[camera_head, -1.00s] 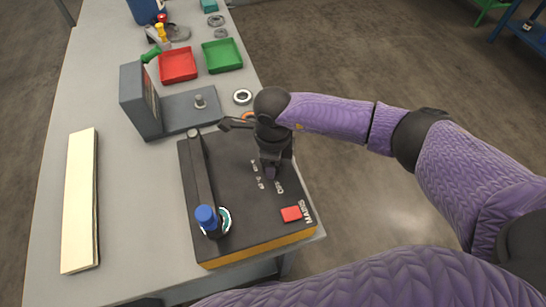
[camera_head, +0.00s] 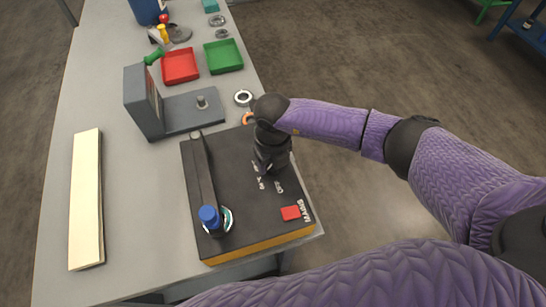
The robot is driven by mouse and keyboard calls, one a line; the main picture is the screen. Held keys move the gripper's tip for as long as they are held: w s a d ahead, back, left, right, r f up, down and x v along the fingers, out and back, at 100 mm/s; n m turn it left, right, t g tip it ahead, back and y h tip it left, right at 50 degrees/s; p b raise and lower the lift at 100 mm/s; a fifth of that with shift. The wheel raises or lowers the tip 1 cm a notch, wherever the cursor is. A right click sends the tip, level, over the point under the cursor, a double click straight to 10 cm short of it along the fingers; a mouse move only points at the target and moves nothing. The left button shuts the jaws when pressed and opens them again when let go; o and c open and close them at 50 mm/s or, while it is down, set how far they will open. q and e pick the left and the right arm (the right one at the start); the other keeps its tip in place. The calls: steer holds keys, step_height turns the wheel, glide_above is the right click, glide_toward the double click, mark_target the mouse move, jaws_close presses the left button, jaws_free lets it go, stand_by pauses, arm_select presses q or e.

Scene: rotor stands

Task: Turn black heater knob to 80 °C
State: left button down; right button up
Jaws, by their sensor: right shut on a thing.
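The heater (camera_head: 240,222) is a flat black box with an orange-yellow lower edge on the grey bench. It bears white markings, a red switch (camera_head: 290,213) and a black bar with a blue-topped knob (camera_head: 209,214). My right gripper (camera_head: 268,166) points down onto the heater's far right part, beside the white scale marks. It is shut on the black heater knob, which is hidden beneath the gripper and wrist. The knob's pointer and setting cannot be read. My left gripper is not in view.
A grey stand with a post (camera_head: 201,101) is behind the heater, with a metal ring (camera_head: 243,97) beside it. Red (camera_head: 180,66) and green (camera_head: 223,55) trays stand farther back. A pale board (camera_head: 87,200) lies at left. Bare bench separates board and heater.

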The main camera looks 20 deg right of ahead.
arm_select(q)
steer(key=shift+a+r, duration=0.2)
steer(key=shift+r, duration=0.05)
arm_select(e)
steer(key=shift+m, duration=0.6)
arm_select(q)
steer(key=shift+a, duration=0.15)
arm_select(e)
steer(key=o, duration=0.9)
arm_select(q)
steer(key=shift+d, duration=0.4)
arm_select(e)
steer(key=o, duration=0.4)
steer(key=shift+r, duration=0.15)
arm_select(q)
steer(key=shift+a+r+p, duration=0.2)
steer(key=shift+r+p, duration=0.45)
steer(key=shift+p, duration=0.15)
arm_select(e)
step_height(320, 180, up, 10)
steer(key=shift+f, duration=0.15)
